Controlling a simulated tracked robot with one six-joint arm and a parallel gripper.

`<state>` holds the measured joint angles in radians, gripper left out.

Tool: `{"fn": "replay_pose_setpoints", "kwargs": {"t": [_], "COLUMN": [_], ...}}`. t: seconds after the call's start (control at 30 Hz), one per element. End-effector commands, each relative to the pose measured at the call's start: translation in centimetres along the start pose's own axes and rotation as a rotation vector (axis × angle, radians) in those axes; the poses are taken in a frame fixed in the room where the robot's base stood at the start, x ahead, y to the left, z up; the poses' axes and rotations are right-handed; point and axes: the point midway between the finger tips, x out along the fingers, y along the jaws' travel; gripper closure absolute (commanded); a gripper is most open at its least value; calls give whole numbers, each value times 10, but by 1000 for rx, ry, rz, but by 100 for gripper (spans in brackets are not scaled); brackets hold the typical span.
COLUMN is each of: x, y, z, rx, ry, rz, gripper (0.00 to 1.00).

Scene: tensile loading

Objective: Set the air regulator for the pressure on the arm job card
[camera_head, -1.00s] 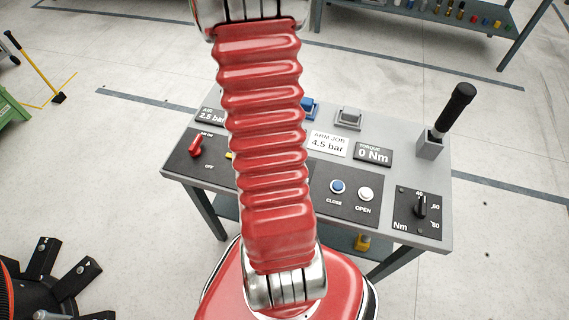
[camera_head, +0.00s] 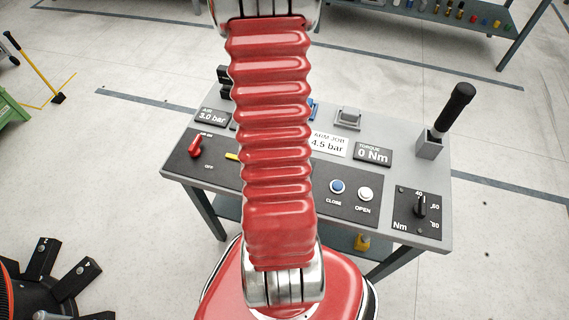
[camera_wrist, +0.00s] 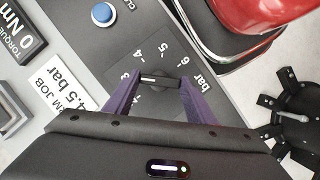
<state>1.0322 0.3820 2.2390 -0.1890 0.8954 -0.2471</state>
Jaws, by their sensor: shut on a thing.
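The air regulator knob (camera_wrist: 160,82) is a black bar grip on a dark panel with a dial marked 3 to 6 and "bar" in the wrist view. My gripper (camera_wrist: 159,86) has its two purple fingers shut on the ends of this knob. In the head view my red arm hides the regulator and gripper. The air display (camera_head: 212,117) reads 3.0 bar. The arm job card (camera_head: 328,144) is white and reads 4.5 bar; it also shows in the wrist view (camera_wrist: 62,88).
The console (camera_head: 430,170) carries a red air lever (camera_head: 196,147), a blue close button (camera_head: 337,187), a white open button (camera_head: 366,194), a torque display (camera_head: 373,154) reading 0 Nm, a torque knob (camera_head: 420,207) and a black-handled lever (camera_head: 456,105). Open floor lies right of the console.

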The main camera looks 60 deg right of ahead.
Motion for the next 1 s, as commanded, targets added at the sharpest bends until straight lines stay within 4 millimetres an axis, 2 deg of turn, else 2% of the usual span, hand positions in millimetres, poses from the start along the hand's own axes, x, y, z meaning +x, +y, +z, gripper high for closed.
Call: {"fn": "replay_pose_setpoints", "kwargs": {"t": [1.0], "x": [1], "y": [7], "z": [3], "rx": [875], "ry": [1], "rz": [-362], "gripper": [72]}}
